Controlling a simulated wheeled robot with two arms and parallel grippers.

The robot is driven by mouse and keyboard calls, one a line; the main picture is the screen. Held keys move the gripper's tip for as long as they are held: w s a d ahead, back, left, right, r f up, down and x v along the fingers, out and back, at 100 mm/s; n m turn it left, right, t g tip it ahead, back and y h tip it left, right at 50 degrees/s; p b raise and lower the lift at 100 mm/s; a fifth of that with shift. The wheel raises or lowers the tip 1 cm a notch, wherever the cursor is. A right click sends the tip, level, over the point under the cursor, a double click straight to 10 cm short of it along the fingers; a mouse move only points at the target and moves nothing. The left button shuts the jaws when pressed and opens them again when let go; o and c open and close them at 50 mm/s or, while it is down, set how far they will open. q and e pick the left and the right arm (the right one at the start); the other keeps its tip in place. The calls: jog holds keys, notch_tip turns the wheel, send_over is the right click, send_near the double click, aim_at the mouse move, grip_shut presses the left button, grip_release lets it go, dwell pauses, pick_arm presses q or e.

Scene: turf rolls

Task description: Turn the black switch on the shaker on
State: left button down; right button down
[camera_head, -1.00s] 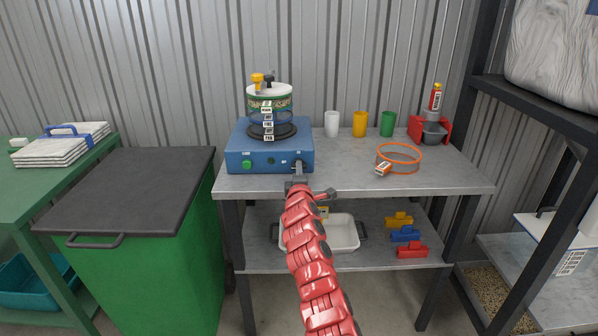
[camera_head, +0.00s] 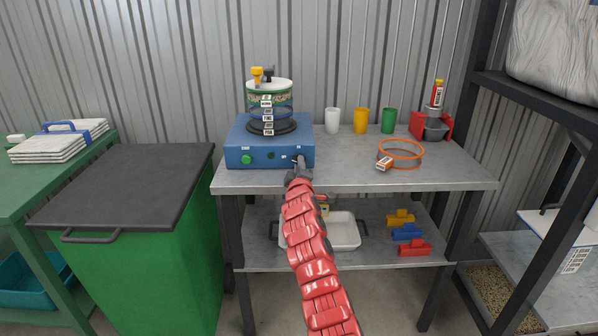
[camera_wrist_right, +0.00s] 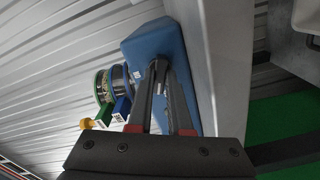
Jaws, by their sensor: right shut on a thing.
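The shaker (camera_head: 262,150) is a blue box with a round stack of sieves (camera_head: 269,103) on top, at the left of the grey table. A green button (camera_head: 246,160) is on its front face. My right gripper (camera_head: 298,161) is at the right end of that front face. In the right wrist view its two fingers (camera_wrist_right: 158,68) come together at the tips against the blue box. It is shut on the black switch, which the fingers almost wholly hide. I cannot see which way the switch points. My left gripper is not in view.
White, yellow and green cups (camera_head: 360,121) stand at the back of the table (camera_head: 350,176). An orange ring (camera_head: 400,146) and a red holder (camera_head: 417,124) are to the right. A green bin with a black lid (camera_head: 135,185) stands left. The shelf below holds a white tray (camera_head: 345,232) and several coloured blocks.

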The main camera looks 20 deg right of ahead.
jog(key=shift+f+m+b, duration=0.35)
jog(key=shift+m+b, duration=0.4)
jog(key=shift+m, duration=0.25)
jog(key=m+b, duration=0.9)
jog(key=m, duration=0.1)
jog(key=shift+r+m+b, duration=0.15)
jog(key=shift+m+b, duration=0.25)
jog(key=shift+m, duration=0.2)
jog(key=c, duration=0.8)
grip_release()
jog(key=shift+r, duration=0.1)
jog(key=shift+c, duration=0.2)
jog(key=shift+s, duration=0.15)
